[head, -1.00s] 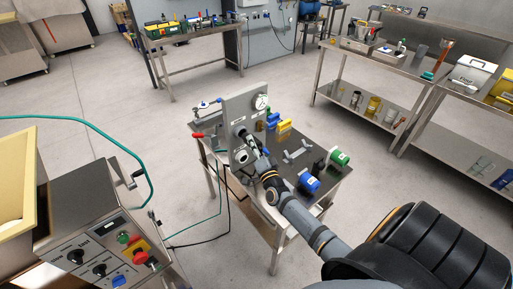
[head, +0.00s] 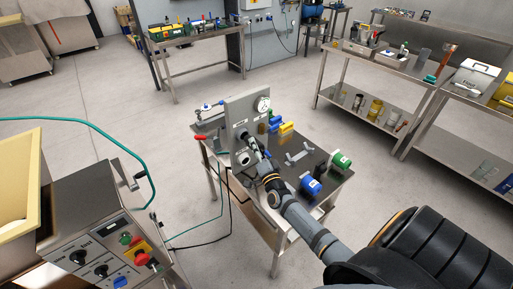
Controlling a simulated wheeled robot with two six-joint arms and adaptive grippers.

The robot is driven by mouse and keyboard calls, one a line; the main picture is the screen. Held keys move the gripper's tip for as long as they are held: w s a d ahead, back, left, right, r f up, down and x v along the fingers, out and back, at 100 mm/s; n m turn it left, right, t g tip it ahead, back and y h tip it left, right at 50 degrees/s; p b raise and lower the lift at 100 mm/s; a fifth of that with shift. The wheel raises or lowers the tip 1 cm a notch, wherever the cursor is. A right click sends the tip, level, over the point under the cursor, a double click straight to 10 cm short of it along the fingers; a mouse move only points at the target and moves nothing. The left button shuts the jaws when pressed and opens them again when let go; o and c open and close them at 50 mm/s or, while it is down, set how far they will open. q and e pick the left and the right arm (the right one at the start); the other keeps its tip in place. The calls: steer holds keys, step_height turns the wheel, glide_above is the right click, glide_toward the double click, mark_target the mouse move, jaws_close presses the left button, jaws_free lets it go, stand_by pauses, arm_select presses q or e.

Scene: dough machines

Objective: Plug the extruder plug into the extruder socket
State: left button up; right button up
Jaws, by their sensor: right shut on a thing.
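A grey upright panel (head: 232,112) stands on a small steel table. Its face has a dark round fitting (head: 243,134) and, below it, a pale round fitting (head: 242,157); I cannot tell which is the extruder socket. My right gripper (head: 256,163) is in front of the panel's lower part, close to the pale fitting. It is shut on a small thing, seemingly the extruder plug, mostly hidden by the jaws. I cannot tell whether the thing touches the panel. My left gripper is not in view.
The table (head: 322,204) also bears a blue cylinder (head: 311,187), a green cylinder (head: 340,162), a grey bracket (head: 298,157) and yellow (head: 287,128) and blue blocks. A gauge (head: 263,104) is on the panel. A machine with a control box (head: 105,250) stands at left. Cables hang nearby.

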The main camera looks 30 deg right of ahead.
steer(key=shift+w+a+b, duration=0.15)
steer(key=shift+w+b, duration=0.55)
steer(key=shift+w, duration=0.95)
steer(key=o, duration=1.4)
steer(key=shift+c, duration=0.2)
steer(key=shift+o, duration=0.3)
steer(key=shift+o, duration=1)
steer(key=shift+s, duration=0.2)
steer(key=shift+p+v, duration=0.75)
steer(key=shift+v, duration=1.25)
steer(key=shift+s, duration=0.1)
